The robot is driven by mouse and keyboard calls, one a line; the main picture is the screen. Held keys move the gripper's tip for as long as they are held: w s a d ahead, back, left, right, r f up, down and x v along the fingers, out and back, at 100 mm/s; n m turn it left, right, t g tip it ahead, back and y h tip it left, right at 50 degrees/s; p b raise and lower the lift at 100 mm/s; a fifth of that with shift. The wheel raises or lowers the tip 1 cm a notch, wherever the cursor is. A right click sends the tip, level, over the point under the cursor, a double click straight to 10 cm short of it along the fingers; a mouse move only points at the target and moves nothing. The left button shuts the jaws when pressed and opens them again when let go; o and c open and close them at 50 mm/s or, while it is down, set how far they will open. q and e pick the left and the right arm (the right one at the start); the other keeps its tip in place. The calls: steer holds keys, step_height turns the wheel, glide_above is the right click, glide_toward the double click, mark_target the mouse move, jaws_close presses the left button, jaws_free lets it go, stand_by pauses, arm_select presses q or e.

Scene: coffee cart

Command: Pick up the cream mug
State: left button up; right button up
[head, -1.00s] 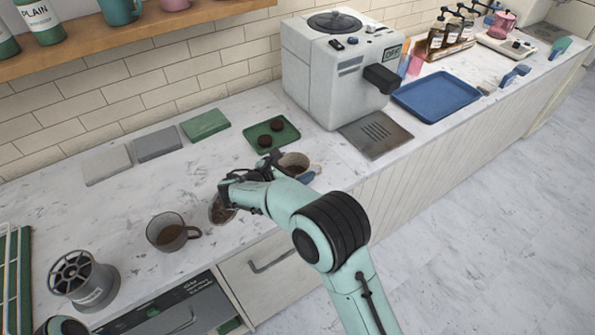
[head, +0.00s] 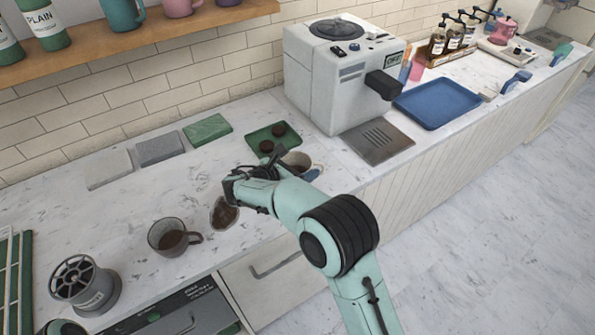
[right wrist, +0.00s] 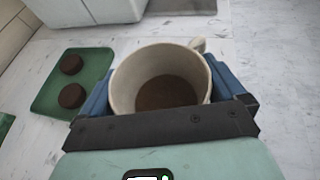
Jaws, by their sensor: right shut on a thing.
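The cream mug (head: 297,160) is near the green tray, partly hidden behind my gripper in the head view. In the right wrist view the mug (right wrist: 150,80) is upright, with dark brown contents and its handle at the upper right. My right gripper (head: 291,168) is shut on the mug, with a blue finger pad against each side of it. In the right wrist view the gripper's dark palm (right wrist: 163,128) covers the mug's lower front. I cannot tell whether the mug's base touches the counter.
A green tray (head: 259,133) with two dark round pieces lies just behind the mug. The coffee machine (head: 335,85) stands behind to the right, with a drip grate (head: 378,140).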

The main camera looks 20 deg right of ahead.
step_height(320, 180, up, 17)
steer(key=p, duration=0.3)
step_height(320, 180, down, 6)
steer(key=w+a+n+t+y, duration=0.1)
steer(key=n+t+y, duration=0.2)
steer(key=n+t, duration=0.1)
steer(key=shift+n, duration=0.3)
steer(key=s+a+f+n+t+y, duration=0.1)
steer(key=a+f, duration=0.1)
steer(key=f, duration=0.1)
steer(key=s+a+f+n+t+y, duration=0.1)
steer(key=s+a+f+n+y, duration=0.1)
steer(key=f, duration=0.2)
steer(key=s+a+f+n+t+y, duration=0.1)
steer(key=a+f+n+y, duration=0.1)
steer(key=f, duration=0.1)
steer(key=shift+s+f+t, duration=0.15)
steer(key=shift+s+t, duration=0.15)
steer(key=shift+s, duration=0.1)
steer(key=shift+s+a+f, duration=0.1)
steer(key=shift+s+f, duration=0.15)
steer(key=shift+f, duration=0.05)
arm_select(q)
steer(key=w+r, duration=0.2)
steer(key=r, duration=0.1)
steer(key=shift+r, duration=0.25)
